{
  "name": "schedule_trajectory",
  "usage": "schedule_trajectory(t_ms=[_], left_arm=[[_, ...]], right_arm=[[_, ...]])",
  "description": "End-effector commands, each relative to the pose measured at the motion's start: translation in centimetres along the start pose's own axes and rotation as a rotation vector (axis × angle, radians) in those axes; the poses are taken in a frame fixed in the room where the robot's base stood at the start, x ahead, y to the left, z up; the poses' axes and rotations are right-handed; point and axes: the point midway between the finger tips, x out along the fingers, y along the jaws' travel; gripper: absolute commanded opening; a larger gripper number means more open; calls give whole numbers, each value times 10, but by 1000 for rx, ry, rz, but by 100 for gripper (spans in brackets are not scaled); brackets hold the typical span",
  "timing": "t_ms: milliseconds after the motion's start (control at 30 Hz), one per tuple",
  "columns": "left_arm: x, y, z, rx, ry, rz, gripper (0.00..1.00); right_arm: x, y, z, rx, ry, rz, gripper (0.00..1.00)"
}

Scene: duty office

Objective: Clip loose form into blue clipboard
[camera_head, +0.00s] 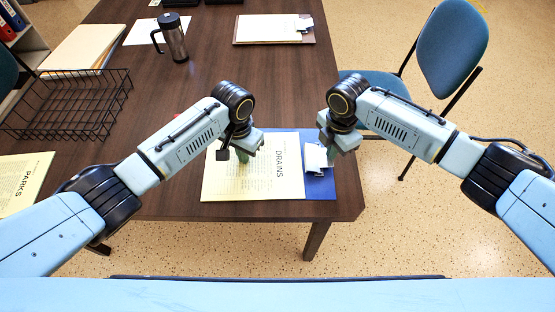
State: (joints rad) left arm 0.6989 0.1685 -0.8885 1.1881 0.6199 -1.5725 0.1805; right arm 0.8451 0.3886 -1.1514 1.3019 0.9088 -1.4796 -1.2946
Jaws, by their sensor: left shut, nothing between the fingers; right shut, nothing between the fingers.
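The blue clipboard (321,184) lies flat near the right front corner of the table, with its metal clip (315,158) on its right side. A pale yellow form headed DRAINS (250,182) lies over the clipboard and covers most of it. The form's right edge is close beside the clip; I cannot tell whether it is under it. My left gripper (244,155) is shut and empty above the form. My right gripper (328,160) is shut and empty over the clip end of the clipboard; I cannot tell whether it touches the clip.
Another yellow form headed PARKS (22,182) lies at the left, near a black wire tray (68,108). A steel mug (174,40) and a brown clipboard with paper (272,29) stand farther back. A blue chair (452,48) is at the right.

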Motion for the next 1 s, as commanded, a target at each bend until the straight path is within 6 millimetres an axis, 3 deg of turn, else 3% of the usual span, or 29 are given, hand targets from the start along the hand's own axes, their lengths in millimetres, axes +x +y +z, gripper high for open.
schedule_trajectory(t_ms=[1000], left_arm=[[2,10,-15,-1,0,0,0]], right_arm=[[1,-1,0,0,0,-2,0]])
